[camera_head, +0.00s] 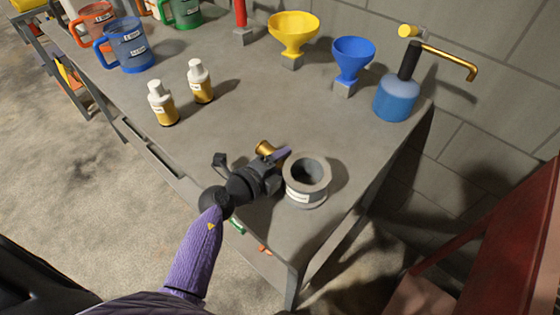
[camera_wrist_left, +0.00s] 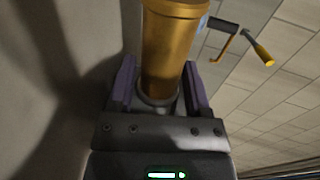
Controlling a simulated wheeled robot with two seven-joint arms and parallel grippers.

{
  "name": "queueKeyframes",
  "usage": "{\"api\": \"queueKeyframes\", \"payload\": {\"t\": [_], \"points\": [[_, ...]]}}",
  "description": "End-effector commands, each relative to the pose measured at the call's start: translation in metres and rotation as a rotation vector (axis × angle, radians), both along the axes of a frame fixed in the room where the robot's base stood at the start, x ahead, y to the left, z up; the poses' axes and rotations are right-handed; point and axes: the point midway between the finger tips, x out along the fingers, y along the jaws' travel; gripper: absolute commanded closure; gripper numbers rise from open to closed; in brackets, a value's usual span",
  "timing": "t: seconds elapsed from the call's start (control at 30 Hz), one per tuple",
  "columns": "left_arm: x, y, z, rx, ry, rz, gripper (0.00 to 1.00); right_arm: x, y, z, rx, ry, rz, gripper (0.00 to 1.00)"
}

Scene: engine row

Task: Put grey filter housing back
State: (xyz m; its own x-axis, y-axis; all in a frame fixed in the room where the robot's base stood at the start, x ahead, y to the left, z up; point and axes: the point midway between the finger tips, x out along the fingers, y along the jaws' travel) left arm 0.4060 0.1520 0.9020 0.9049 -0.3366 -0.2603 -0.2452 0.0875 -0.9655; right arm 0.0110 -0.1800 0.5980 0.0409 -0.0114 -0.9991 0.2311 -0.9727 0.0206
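The grey filter housing (camera_head: 306,183) is a thick grey ring with an open hollow centre and a pale label. It sits on the bench near its front right corner. My left gripper (camera_head: 269,156) is just left of it, low over the bench. In the left wrist view, its two purple fingers (camera_wrist_left: 160,88) are on either side of a gold cylinder (camera_wrist_left: 172,45) and appear shut on it. The gold cylinder also shows partly in the head view (camera_head: 264,148), mostly hidden by my gripper. My right gripper is not in view.
Two white-capped bottles (camera_head: 163,108) stand to the left on the bench (camera_head: 240,105). A yellow funnel (camera_head: 293,32), a blue funnel (camera_head: 352,58) and a blue pump bottle (camera_head: 396,98) line the back. A blue jug (camera_head: 130,47) stands far left. The bench middle is clear.

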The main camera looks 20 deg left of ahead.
Motion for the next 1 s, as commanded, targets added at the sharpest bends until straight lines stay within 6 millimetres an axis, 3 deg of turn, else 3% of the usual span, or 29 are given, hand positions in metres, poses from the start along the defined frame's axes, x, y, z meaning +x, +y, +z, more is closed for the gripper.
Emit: {"api": "queueKeyframes", "payload": {"t": [0.27, 0.7, 1.0], "points": [[-0.006, 0.002, 0.005, 0.0, 0.002, 0.001, 0.37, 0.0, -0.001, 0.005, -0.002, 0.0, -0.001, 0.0], [-0.097, 0.036, 0.03, -0.001, 0.003, 0.001, 0.37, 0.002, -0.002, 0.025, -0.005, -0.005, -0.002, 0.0], [-0.109, 0.04, 0.034, -0.001, 0.0, -0.001, 0.37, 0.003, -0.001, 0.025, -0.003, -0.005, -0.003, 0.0]]}}
